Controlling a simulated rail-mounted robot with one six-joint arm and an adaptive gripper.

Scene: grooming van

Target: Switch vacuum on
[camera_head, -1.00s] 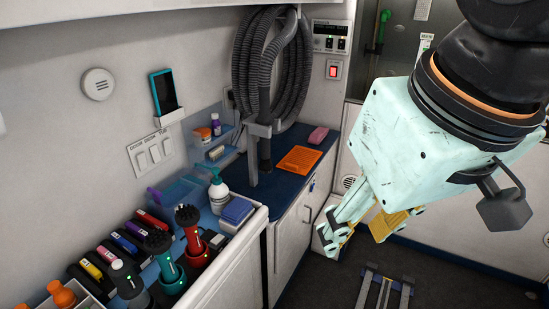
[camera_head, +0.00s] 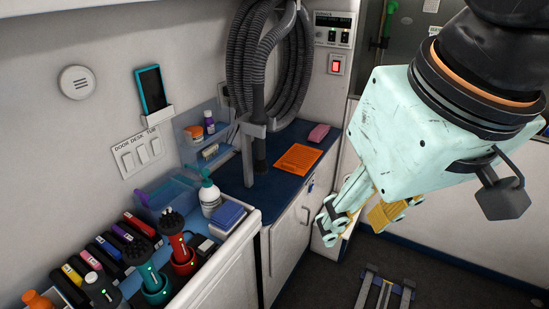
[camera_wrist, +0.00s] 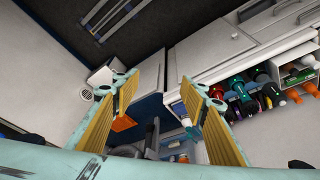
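A grey ribbed vacuum hose (camera_head: 240,65) hangs coiled on the back wall, its end hanging down to the blue counter (camera_head: 228,172). To its right is a small control panel (camera_head: 333,36) with green displays and dark knobs or switches. Below the panel is a red lit rocker switch (camera_head: 336,65) in a pale plate. I cannot read the labels of either. My gripper (camera_head: 358,217) is open and empty, pointing down to the right of the counter, well below and apart from the switch. In the wrist view its yellow-padded fingers (camera_wrist: 161,98) are wide apart.
Three labelled wall switches (camera_head: 137,153) and a phone in a holder (camera_head: 151,90) are on the left wall. Clippers (camera_head: 183,252) and bottles crowd the left worktop. An orange mat (camera_head: 299,157) lies on the counter. A metal frame (camera_head: 385,290) stands on the floor.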

